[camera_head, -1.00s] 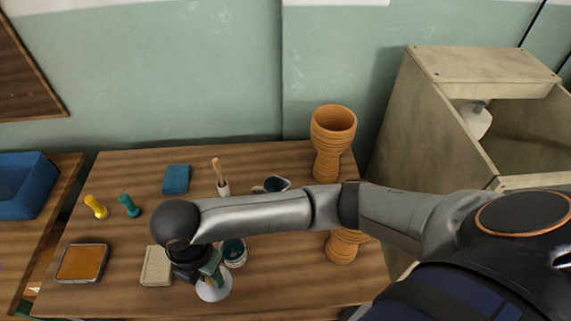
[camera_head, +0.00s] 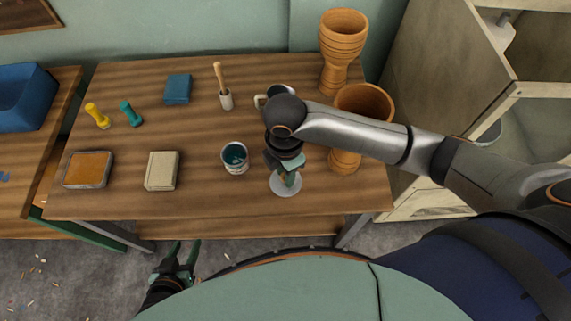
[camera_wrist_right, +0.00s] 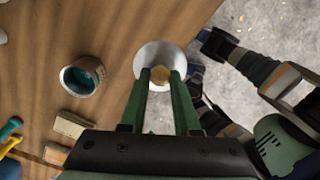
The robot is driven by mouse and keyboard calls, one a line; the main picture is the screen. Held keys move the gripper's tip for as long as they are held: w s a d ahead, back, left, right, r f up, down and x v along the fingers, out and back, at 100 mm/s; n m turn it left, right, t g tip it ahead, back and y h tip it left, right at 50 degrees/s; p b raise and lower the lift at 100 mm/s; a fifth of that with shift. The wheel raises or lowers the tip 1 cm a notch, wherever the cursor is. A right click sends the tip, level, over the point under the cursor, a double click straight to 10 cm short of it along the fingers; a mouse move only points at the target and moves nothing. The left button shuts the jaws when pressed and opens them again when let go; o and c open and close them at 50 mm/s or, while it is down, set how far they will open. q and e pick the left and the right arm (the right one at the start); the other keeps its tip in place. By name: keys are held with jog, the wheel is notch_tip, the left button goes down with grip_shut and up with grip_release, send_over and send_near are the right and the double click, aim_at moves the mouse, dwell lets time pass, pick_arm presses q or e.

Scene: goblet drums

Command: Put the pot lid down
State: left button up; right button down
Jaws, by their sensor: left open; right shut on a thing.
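The pot lid is a pale round disc (camera_head: 286,188) with a tan knob, near the table's front edge in the head view. My right gripper (camera_head: 289,174) is shut on its knob from above. In the right wrist view the lid (camera_wrist_right: 160,52) shows between the green fingers, with the knob (camera_wrist_right: 160,74) at their tips. I cannot tell whether the lid touches the table. My left gripper (camera_head: 178,262) is open and empty, in front of the table and below its edge; the right wrist view also shows it at the upper right.
A can with teal contents (camera_head: 235,158) stands left of the lid. Orange goblet drums (camera_head: 342,50) (camera_head: 364,102) stand at the right. A beige box (camera_head: 162,170), an orange-topped tray (camera_head: 88,169) and a teal block (camera_head: 178,89) lie further left. Bare wood (camera_head: 215,200) lies along the front.

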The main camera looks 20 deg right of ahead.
jog(key=w+f, duration=0.2)
jog(key=w+d+f+b, duration=0.1)
jog(key=w+f, duration=0.1)
jog(key=w+d+f, duration=0.1)
jog(key=w+f, duration=0.2)
jog(key=shift+b, duration=0.35)
notch_tip(320, 180, down, 3)
jog(key=shift+w+f+b, duration=0.1)
jog(key=shift+b, duration=0.2)
jog(key=c, duration=0.6)
grip_release()
jog(key=shift+f, duration=0.1)
jog(key=shift+c, duration=0.2)
